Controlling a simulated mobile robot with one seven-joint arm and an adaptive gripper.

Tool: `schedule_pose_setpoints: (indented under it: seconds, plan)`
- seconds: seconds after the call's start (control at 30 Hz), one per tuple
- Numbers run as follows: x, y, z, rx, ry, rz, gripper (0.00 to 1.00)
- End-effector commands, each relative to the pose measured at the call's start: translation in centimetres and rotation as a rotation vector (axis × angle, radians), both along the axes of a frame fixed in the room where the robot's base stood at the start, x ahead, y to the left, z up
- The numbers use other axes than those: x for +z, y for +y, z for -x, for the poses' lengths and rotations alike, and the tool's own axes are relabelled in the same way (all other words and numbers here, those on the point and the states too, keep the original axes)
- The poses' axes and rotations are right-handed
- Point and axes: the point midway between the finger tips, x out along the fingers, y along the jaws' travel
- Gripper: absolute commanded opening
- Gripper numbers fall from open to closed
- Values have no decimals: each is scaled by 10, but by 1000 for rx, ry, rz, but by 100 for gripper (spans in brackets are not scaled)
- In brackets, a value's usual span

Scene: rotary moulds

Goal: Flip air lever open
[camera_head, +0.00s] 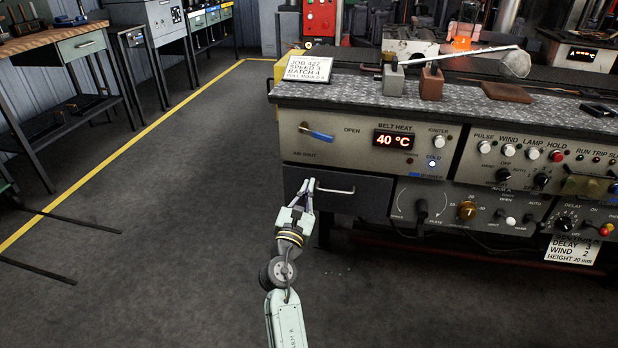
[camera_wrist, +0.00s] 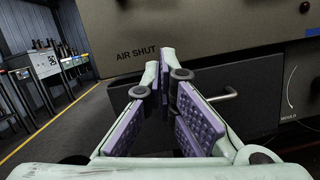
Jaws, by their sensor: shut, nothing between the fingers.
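The air lever (camera_head: 317,134) has a blue handle on the left of the beige control panel. Its handle points right and slightly down, between the "OPEN" label at its upper right and the "AIR SHUT" label below it. My gripper (camera_head: 306,184) is below the lever, in front of the dark drawer, with its fingertips together and empty. In the wrist view my gripper's fingers (camera_wrist: 162,68) point at the panel just right of the "AIR SHUT" lettering (camera_wrist: 136,51). The lever is not in the wrist view.
A dark drawer (camera_head: 350,206) with a bar handle (camera_head: 335,190) lies under the lever panel. A BELT HEAT display (camera_head: 394,139) reads 40 °C. Knobs and switches fill the panels to the right. The floor (camera_head: 170,190) left of the bench is clear.

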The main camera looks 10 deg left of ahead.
Motion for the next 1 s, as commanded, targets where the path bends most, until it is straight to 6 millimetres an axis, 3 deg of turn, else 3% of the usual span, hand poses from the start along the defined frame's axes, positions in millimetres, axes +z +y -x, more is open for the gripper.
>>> schedule_pose_setpoints:
  seconds: [0.4,0.5,0.6,1.0]
  plan:
    - [23,-4,-85,2,-2,-6,0]
    - [45,-8,-81,3,-3,-6,0]
    - [54,-10,-81,3,-2,-6,0]
    - [60,-12,-80,4,-2,-6,0]
